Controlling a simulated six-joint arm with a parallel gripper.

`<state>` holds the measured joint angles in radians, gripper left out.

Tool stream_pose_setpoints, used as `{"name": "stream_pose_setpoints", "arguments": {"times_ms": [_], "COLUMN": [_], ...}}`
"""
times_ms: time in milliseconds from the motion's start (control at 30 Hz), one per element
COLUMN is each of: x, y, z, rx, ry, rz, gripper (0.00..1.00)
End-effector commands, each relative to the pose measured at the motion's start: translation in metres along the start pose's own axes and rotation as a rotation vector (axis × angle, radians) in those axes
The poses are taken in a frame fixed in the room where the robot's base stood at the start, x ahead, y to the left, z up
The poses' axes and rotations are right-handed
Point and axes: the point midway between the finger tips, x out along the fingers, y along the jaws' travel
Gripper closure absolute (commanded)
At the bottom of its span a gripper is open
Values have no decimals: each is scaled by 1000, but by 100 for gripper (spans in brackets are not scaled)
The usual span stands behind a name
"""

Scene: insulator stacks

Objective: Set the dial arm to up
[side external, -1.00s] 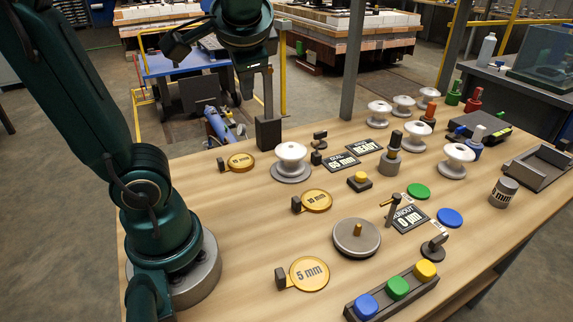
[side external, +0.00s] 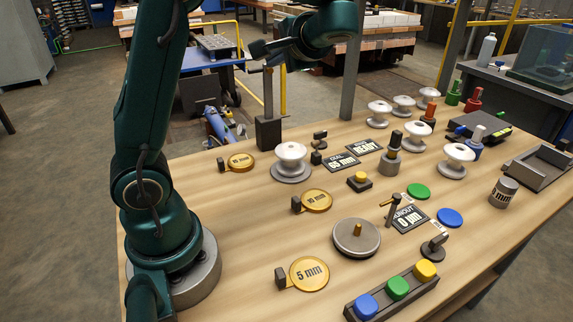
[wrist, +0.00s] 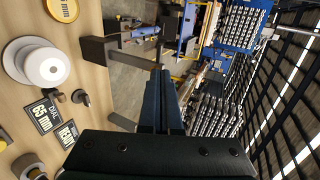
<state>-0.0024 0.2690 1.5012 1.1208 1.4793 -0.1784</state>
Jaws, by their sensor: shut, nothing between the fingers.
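The frames do not make plain which part is the dial arm. A tall upright bar on a dark block (side external: 268,133) stands at the table's back edge, with a short crosspiece at its top; the block also shows in the wrist view (wrist: 95,49). A small dark lever (side external: 318,146) stands beside the sign reading DIAL 65 mm (side external: 341,162). A small post with a sideways arm (side external: 393,207) stands by the runout sign. My gripper (wrist: 165,75) is shut and empty, high at the back edge, its fingers near the tall bar's top in the wrist view.
A white spool (side external: 290,157) stands in front of the tall bar. Gold discs (side external: 309,273), a round turntable (side external: 356,240) and a row of coloured buttons (side external: 397,287) occupy the table. More spools (side external: 457,157) stand at the right. Bare wood lies at the left front.

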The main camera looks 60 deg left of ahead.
Motion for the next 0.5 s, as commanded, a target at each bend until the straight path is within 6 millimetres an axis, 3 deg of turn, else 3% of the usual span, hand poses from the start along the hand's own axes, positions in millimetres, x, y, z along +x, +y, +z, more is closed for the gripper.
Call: {"name": "stream_pose_setpoints", "arguments": {"times_ms": [200,500], "x": [46,79], "y": [0,1], "z": [2,0], "rx": [0,0], "ry": [-7,-2], "rz": [2,2], "gripper": [100,100]}}
